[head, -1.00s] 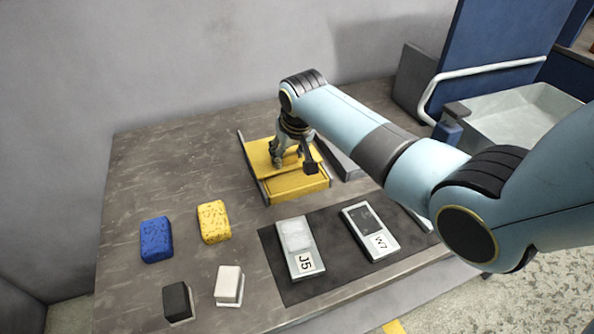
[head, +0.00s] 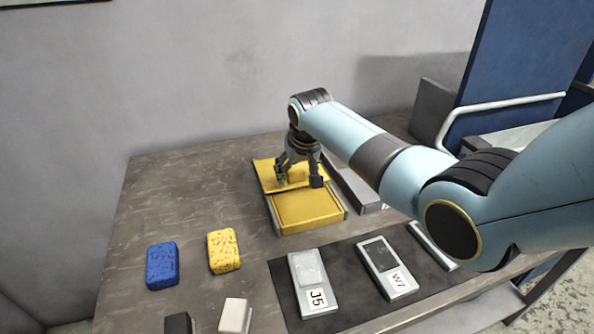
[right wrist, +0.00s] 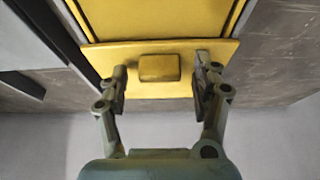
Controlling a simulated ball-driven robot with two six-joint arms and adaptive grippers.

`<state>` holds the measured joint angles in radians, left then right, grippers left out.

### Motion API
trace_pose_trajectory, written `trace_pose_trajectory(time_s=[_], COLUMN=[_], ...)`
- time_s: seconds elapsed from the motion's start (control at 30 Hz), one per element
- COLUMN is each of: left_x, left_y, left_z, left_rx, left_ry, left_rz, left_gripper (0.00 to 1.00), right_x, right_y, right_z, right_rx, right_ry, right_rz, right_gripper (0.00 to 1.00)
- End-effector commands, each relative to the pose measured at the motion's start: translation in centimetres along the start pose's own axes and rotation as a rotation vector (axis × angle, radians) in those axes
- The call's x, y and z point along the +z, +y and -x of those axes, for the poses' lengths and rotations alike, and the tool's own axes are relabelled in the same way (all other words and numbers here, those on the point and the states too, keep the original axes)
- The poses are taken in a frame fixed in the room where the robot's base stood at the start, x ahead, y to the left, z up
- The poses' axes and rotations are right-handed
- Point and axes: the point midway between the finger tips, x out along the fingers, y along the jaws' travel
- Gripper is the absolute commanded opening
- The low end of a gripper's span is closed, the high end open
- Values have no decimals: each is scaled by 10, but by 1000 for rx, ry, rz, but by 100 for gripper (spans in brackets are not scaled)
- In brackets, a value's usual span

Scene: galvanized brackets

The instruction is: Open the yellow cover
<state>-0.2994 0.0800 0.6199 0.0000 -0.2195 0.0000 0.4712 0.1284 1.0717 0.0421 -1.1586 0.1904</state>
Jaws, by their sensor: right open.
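The yellow cover (head: 265,172) is a flat plate with a raised yellow knob (right wrist: 159,68). It lies across the back of a yellow box (head: 308,211) with grey side rails, and the front part of the box's yellow surface is bare. My right gripper (head: 299,180) is at the cover, pointing down. In the right wrist view its open fingers (right wrist: 162,85) stand on either side of the knob, with a gap on both sides. In the head view the fingers partly hide the knob. My left gripper is in neither view.
A grey bar (head: 352,186) lies right of the box. In front, a dark mat (head: 345,285) carries devices marked J5 (head: 312,283) and W7 (head: 386,267). Blue (head: 162,266) and yellow (head: 224,251) sponges lie at left. The wall (head: 220,80) stands close behind the table.

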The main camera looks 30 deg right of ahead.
Motion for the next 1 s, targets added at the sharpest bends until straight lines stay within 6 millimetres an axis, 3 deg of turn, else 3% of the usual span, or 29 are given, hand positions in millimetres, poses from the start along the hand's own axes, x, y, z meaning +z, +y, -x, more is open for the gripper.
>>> trace_pose_trajectory(time_s=[0.27, 0.5, 0.7, 1.0], left_x=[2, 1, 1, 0], left_y=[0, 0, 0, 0], left_z=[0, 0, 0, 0], left_rx=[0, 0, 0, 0], left_ry=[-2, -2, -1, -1], left_rz=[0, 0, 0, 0], left_gripper=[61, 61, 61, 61], right_x=[-1, -1, 0, 0], right_y=[0, 0, 0, 0], right_z=[23, 75, 108, 120], right_rx=[-1, -1, 1, 1], right_ry=[3, 5, 2, -1], right_rz=[0, 1, 0, 0], right_gripper=[65, 65, 65, 65])
